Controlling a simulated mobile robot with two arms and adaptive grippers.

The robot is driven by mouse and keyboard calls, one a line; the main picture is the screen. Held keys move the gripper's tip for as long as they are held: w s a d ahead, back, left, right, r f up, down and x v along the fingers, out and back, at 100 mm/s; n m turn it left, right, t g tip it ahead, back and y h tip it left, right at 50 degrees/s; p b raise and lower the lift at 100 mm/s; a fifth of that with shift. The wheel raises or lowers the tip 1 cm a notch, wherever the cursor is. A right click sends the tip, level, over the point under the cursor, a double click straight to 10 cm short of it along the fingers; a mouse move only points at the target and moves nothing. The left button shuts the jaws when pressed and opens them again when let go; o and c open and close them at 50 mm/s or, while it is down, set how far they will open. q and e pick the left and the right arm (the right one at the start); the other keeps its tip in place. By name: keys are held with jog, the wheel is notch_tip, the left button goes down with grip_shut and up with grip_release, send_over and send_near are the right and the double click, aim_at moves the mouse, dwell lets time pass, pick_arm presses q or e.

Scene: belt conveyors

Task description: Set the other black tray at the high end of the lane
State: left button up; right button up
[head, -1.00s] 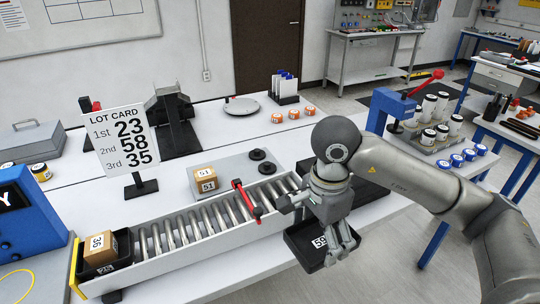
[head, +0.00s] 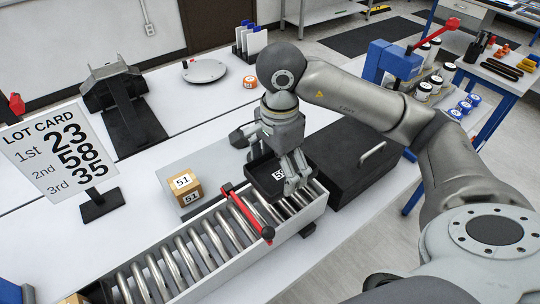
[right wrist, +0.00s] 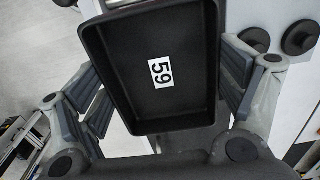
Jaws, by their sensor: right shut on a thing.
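My right gripper (head: 280,180) is shut on a black tray (head: 263,186), over the right end of the roller lane (head: 205,248). Whether the tray touches the rollers I cannot tell. In the right wrist view the tray (right wrist: 190,105) lies between the fingers, empty except for a white label that appears to read 59. A red bar (head: 246,213) crosses the lane just left of the tray. At the lane's lower left end only the top of a brown box (head: 74,299) shows. My left gripper is not in view.
A brown box marked 51 (head: 184,188) sits on a grey plate (head: 215,165) behind the lane. A large black case (head: 350,165) stands right of the lane end. The lot card (head: 62,150) stands at left, reading 23, 58, 35.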

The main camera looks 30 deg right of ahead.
aim_at(277, 187)
jog(key=shift+s+f+b, duration=0.25)
jog(key=shift+f+b, duration=0.35)
jog(key=shift+f, duration=0.45)
notch_tip(277, 187, down, 4)
jog(key=shift+w+f+b, duration=0.1)
jog(key=shift+w+b, duration=0.05)
jog(key=shift+b, duration=0.85)
jog(key=shift+f, duration=0.15)
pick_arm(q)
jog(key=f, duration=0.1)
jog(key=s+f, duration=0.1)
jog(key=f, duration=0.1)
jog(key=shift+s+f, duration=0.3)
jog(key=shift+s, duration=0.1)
pick_arm(e)
jog(key=shift+f, duration=0.1)
pick_arm(q)
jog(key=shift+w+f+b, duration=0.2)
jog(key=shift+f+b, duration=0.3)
jog(key=shift+b, duration=0.15)
pick_arm(e)
jog(key=shift+f, duration=0.45)
